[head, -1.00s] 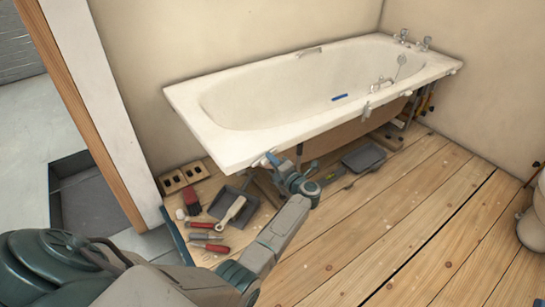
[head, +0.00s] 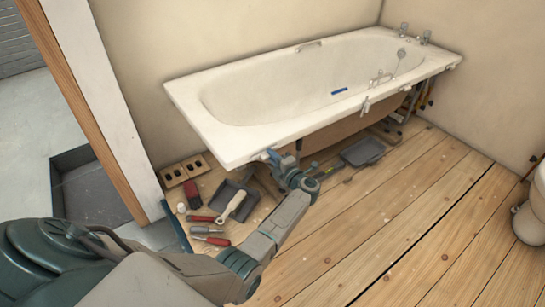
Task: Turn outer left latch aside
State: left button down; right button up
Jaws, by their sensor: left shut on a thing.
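The white bathtub (head: 290,105) stands along the wall with small white latches under its front rim. The outer left latch (head: 264,156) is at the rim's near left end, mostly hidden by my gripper. My left gripper (head: 271,157) is at the rim there, its blue-grey jaws shut on this latch. The jaws are small in view, so the latch's exact angle cannot be told. Another latch (head: 365,106) hangs further right along the rim. My right gripper is not in view.
A grey tray (head: 362,153) lies near the tub's open underside.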

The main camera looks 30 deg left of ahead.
pick_arm(q)
jog(key=c, duration=1.4)
grip_release()
